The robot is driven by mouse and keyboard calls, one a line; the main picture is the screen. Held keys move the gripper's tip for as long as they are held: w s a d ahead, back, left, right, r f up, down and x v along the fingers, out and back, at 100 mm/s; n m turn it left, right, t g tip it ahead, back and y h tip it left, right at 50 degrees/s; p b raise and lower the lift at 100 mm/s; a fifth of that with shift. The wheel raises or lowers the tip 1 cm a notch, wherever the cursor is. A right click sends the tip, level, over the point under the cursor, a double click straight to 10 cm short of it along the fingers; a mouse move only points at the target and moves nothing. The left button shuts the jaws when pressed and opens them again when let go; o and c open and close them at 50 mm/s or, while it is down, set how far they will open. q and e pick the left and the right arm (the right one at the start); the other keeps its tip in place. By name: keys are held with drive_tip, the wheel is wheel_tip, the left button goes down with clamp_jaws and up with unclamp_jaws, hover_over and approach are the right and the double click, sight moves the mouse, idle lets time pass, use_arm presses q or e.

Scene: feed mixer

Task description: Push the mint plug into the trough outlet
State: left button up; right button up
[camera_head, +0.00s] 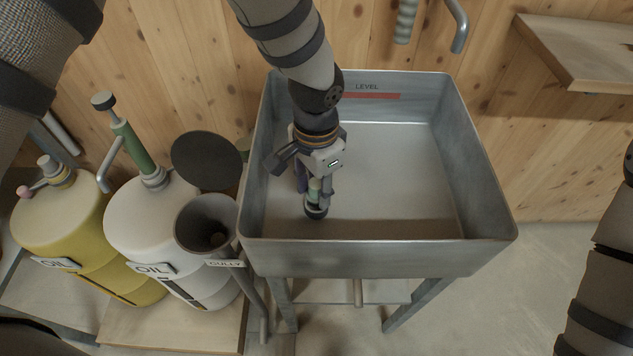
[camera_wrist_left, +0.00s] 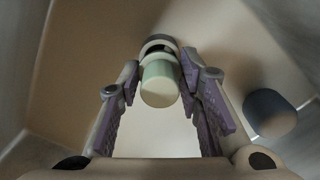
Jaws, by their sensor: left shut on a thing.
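The mint plug (camera_head: 314,188) is in my left gripper (camera_head: 313,195), low inside the grey metal trough (camera_head: 481,165), left of its middle. A dark round end shows below the plug. In the left wrist view the mint plug (camera_wrist_left: 160,82) lies between the purple finger pads of my left gripper (camera_wrist_left: 156,92), with a dark ring at its far end. I cannot tell whether the plug touches the floor. The trough outlet cannot be made out for certain. A dark rounded shape (camera_wrist_left: 270,112) lies at the right in the wrist view. My right gripper is out of view.
A grey gully funnel (camera_head: 206,226) stands close left of the trough. A white oil container (camera_head: 150,222) and a yellow one (camera_head: 62,228) stand farther left. A wooden shelf (camera_head: 582,50) juts out at upper right. The trough's right floor is clear.

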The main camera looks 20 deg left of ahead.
sight(316, 183)
use_arm(q)
drive_tip(key=shift+f, duration=1.1)
drive_tip(key=o, duration=1.2)
drive_tip(key=shift+o, duration=0.2)
drive_tip(key=shift+r, duration=0.1)
wheel_tip(316, 183, up, 12)
drive_tip(key=shift+f, duration=0.1)
